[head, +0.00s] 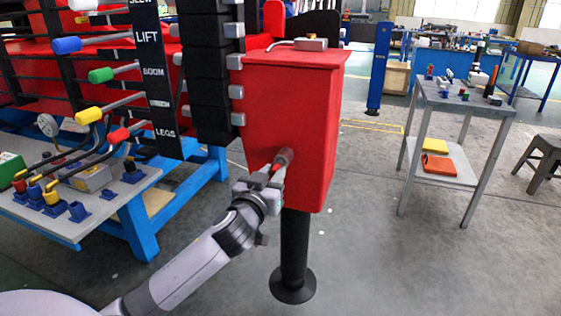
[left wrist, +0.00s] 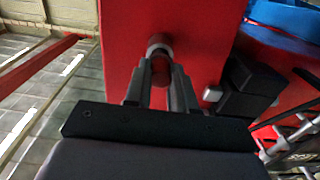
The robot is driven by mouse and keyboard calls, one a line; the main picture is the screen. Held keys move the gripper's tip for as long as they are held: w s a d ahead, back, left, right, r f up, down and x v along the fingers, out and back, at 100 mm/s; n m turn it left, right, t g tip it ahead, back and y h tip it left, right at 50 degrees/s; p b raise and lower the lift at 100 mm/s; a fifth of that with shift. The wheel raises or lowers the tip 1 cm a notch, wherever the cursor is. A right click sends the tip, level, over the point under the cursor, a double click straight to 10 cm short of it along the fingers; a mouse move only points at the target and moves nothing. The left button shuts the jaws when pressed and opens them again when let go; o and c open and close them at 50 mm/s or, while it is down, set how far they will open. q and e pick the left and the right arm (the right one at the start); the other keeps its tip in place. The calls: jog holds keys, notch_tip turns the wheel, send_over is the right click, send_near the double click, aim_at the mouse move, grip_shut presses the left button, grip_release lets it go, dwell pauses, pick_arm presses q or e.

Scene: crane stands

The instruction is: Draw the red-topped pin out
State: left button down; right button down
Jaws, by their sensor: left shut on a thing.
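The red-topped pin (head: 277,168) is at a short round socket (head: 284,156) on the near face of the red box (head: 290,100). My left gripper (head: 272,174) comes up from the lower left and is shut on the pin's red top. In the left wrist view the two fingers (left wrist: 160,88) close around the reddish pin top (left wrist: 160,70), with the grey ring of the socket (left wrist: 158,47) just beyond. How far the pin sits in the socket is hidden. My right gripper is not in view.
A black leg (head: 294,240) with a round foot (head: 292,286) stands under the box. Levers with coloured knobs (head: 88,116) and a blue-framed bench (head: 140,225) are at left. A grey trolley (head: 459,102) stands at right. The floor between is clear.

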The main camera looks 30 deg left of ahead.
pick_arm(q)
jog(key=shift+v, duration=2.5)
